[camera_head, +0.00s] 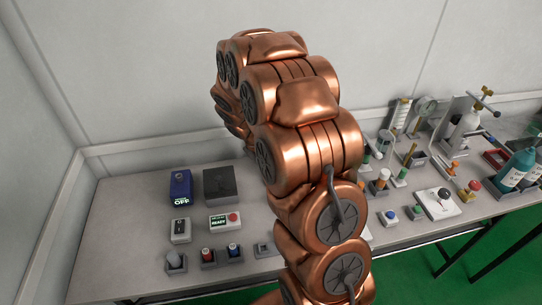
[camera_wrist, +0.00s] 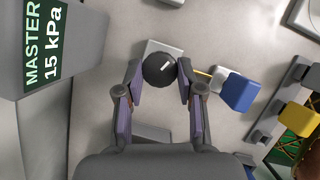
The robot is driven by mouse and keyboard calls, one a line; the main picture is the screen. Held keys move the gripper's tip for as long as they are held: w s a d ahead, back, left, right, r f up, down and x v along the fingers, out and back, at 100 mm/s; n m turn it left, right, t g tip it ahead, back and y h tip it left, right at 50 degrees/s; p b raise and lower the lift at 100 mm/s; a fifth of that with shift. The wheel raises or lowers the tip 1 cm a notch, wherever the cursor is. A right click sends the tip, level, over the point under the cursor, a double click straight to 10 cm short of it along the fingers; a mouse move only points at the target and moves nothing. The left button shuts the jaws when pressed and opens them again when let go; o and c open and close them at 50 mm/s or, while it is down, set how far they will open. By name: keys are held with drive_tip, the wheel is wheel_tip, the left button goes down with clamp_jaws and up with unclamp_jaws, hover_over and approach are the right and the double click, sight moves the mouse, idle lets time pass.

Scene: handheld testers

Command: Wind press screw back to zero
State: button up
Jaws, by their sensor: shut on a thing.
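A round black knob (camera_wrist: 159,70) with a short white mark on its face shows in the wrist view, on a pale square base (camera_wrist: 177,50). It appears to be the press screw's knob. My gripper (camera_wrist: 159,72) is shut on it, one finger on each side. The white mark is tilted slightly. A grey unit (camera_wrist: 62,60) labelled MASTER 15 kPa is at the left of the wrist view. In the head view my copper arm hides my gripper and the knob.
In the head view, a blue box reading OFF (camera_head: 181,187), a black box (camera_head: 220,184) and a READY box (camera_head: 225,221) stand left; bottles (camera_head: 515,170) stand right.

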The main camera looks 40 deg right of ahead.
drive_tip(key=n+p, duration=0.1)
drive_tip(key=n, duration=0.1)
drive_tip(key=n+t+p, duration=0.1)
drive_tip(key=p, duration=0.1)
drive_tip(key=n+t+p, duration=0.1)
drive_tip(key=n+p, duration=0.1)
drive_tip(key=shift+s+r+n+y, duration=0.15)
drive_tip(key=shift+s+n+y, duration=0.15)
drive_tip(key=shift+s, duration=0.1)
drive_tip(key=n+t+p, duration=0.1)
drive_tip(key=n+p, duration=0.2)
drive_tip(key=n, duration=0.1)
drive_tip(key=shift+d+y, duration=0.15)
drive_tip(key=shift+y, duration=0.25)
drive_tip(key=shift+s+d+f+n+t+y, duration=0.1)
drive_tip(key=shift+f+n+t+y, duration=0.15)
drive_tip(key=shift+n, duration=0.75)
drive_tip(key=shift+s+d+f+n+t+y, duration=0.1)
drive_tip(key=shift+n+t+y, duration=0.25)
drive_tip(key=shift+n, duration=0.65)
drive_tip(key=shift+n+y+b, duration=0.5)
drive_tip(key=shift+n+b, duration=0.7)
drive_tip(key=shift+n, duration=0.1)
drive_tip(key=shift+r+n+b, duration=0.1)
drive_tip(key=shift+n+b, duration=0.2)
drive_tip(key=shift+w, duration=0.1)
drive_tip(key=o, duration=1.1)
drive_tip(key=shift+o, duration=0.2)
drive_tip(key=shift+r, duration=0.15)
